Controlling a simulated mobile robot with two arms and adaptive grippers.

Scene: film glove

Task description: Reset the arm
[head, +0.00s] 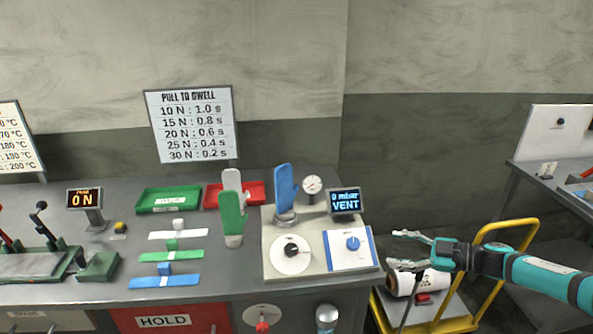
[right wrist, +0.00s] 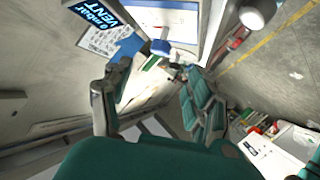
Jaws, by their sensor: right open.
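My right arm (head: 545,275) is teal and reaches in from the right edge in the head view. My right gripper (head: 400,249) is open and empty, in front of and to the right of the grey workbench (head: 215,287), above a yellow cart (head: 455,322). In the right wrist view, the two fingers of the gripper (right wrist: 155,70) stand apart with nothing held between them. My left gripper and left arm are not in view.
A white roll (head: 405,284) lies on the cart below the gripper. On the bench stand a blue glove form (head: 285,187), a green glove form (head: 232,213), and a display reading "0 mbar VENT" (head: 345,200). A second table (head: 550,172) stands at right.

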